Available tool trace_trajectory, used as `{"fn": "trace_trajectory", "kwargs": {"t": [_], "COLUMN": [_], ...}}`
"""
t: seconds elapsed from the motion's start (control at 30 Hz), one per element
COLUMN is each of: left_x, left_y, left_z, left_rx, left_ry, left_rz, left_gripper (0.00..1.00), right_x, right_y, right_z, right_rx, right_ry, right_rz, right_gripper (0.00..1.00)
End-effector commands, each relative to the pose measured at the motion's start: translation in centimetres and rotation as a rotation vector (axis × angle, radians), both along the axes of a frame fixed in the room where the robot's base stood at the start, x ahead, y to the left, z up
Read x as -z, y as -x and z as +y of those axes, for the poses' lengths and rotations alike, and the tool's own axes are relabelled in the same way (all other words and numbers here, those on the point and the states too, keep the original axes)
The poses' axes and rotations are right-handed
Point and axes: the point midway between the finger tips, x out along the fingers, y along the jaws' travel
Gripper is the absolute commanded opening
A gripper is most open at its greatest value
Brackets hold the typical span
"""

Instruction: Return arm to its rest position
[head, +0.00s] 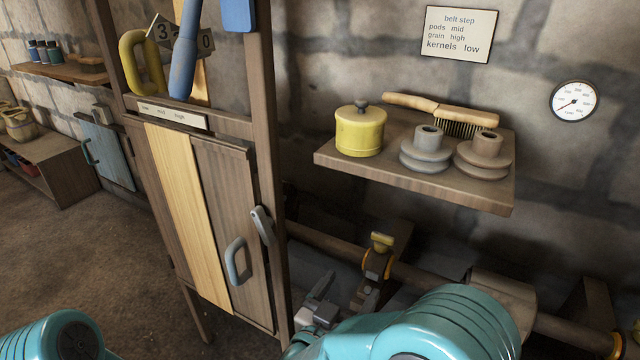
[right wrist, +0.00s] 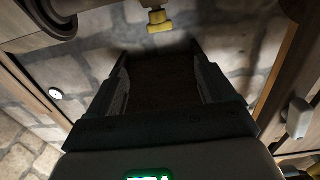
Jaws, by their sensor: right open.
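My right arm (head: 430,325) is teal and comes in at the bottom of the head view. My right gripper (head: 318,302) is low, beside the lower right edge of the cabinet and left of the shaft bracket. In the right wrist view my right gripper (right wrist: 158,65) has its two dark fingers spread apart with nothing between them. A yellow knob (right wrist: 160,20) shows beyond the fingertips, apart from them. A teal part of my left arm (head: 55,338) shows at the bottom left of the head view; its gripper is not visible.
The wooden cabinet (head: 222,200) stands close to the left of my right gripper. A shaft (head: 420,279) with the yellow knob (head: 382,241) runs below the wall shelf (head: 360,170). The shelf holds a yellow pot (head: 360,135), two stepped pulleys and a brush. Floor at left is clear.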

Motion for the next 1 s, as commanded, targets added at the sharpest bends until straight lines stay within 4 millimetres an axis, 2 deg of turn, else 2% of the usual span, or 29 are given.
{"fn": "trace_trajectory", "kwargs": {"t": [0.07,0.13,0.17,0.23,0.27,0.3,0.37,0.4,0.47,0.5,0.6,0.63,0.7,0.8,0.9,0.97,1.0], "left_x": [0.0,0.0,0.0,0.0,0.0,0.0,0.0,0.0,0.0,0.0,0.0,0.0,0.0,0.0,0.0,0.0,-2.3], "left_y": [0.0,0.0,0.0,0.0,0.0,0.0,0.0,0.0,0.0,0.0,0.0,0.0,0.0,0.0,0.0,0.0,0.0], "left_z": [0.0,0.0,0.0,0.0,0.0,0.0,0.0,0.0,0.0,0.0,0.0,0.0,0.0,0.0,0.0,0.0,0.0], "left_rx": [0.0,0.0,0.0,0.0,0.0,0.0,0.0,0.0,0.0,0.0,0.0,0.0,0.0,0.0,0.0,0.0,-0.001], "left_ry": [0.0,0.0,0.0,0.0,0.0,0.0,0.0,0.0,0.0,0.0,0.0,0.0,0.0,0.0,0.0,0.0,0.0], "left_rz": [0.0,0.0,0.0,0.0,0.0,0.0,0.0,0.0,0.0,0.0,0.0,0.0,0.0,0.0,0.0,0.0,0.001], "left_gripper": [0.43,0.43,0.43,0.43,0.43,0.43,0.43,0.43,0.43,0.43,0.43,0.43,0.43,0.43,0.43,0.43,0.43], "right_x": [0.6,2.0,2.9,5.8,7.5,10.2,14.9,18.2,22.8,25.6,30.2,31.0,32.3,32.8,32.8,32.7,30.4], "right_y": [-0.3,-0.8,-0.9,-0.8,-0.7,-0.6,-0.2,0.5,2.2,3.8,8.1,9.4,12.3,16.2,20.1,22.0,21.8], "right_z": [-1.4,-4.2,-5.9,-10.6,-12.5,-14.6,-16.6,-17.2,-17.1,-16.4,-13.1,-12.0,-9.5,-6.1,-3.8,-3.2,-3.3], "right_rx": [0.032,0.094,0.129,0.204,0.211,0.193,0.123,0.061,-0.042,-0.111,-0.276,-0.32,-0.415,-0.538,-0.626,-0.619,-0.606], "right_ry": [0.001,0.005,0.01,0.034,0.041,0.032,-0.028,-0.092,-0.207,-0.291,-0.483,-0.531,-0.628,-0.724,-0.807,-0.871,-0.878], "right_rz": [0.013,0.043,0.063,0.132,0.173,0.24,0.352,0.432,0.556,0.64,0.83,0.881,0.995,1.144,1.302,1.386,1.375], "right_gripper": [0.83,0.83,0.83,0.83,0.83,0.83,0.83,0.83,0.83,0.83,0.83,0.83,0.83,0.83,0.83,0.83,0.83]}}
